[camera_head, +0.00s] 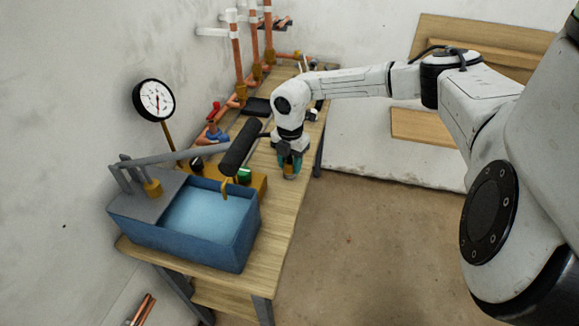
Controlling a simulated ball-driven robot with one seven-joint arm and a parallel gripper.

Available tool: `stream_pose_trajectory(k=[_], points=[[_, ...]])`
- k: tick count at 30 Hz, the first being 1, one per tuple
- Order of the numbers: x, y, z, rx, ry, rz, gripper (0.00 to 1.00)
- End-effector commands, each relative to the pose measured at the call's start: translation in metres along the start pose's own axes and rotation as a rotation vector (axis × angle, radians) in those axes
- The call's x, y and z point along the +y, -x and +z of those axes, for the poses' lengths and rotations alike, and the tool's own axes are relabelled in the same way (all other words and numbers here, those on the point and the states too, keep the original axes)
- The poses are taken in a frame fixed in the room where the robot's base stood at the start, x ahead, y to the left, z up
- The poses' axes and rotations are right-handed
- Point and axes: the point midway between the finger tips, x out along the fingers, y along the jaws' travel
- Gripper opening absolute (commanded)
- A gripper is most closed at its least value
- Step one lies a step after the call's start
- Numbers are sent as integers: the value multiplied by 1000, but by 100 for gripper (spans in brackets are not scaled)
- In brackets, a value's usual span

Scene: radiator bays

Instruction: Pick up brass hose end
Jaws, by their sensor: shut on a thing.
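A blue tank of water (232,246) with a grey pump lever (172,158) and a black grip (240,147) stands at the near end of the bench. A thin brass-coloured hook (225,190) shows below the grip.
A round gauge (154,100) stands at the wall. A red-and-blue valve (214,128) and a black flat item (257,107) lie behind the tank. Copper pipes (237,55) rise at the back. The floor (360,250) right of the bench is clear.

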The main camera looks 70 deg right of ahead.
Motion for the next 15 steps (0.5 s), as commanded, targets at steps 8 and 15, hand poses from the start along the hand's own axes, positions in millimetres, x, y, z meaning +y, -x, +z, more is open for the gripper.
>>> stream_pose_trajectory(k=[8,15], points=[[0,0,0,0,0,0,20],[0,12,1,-2,0,2,20]])
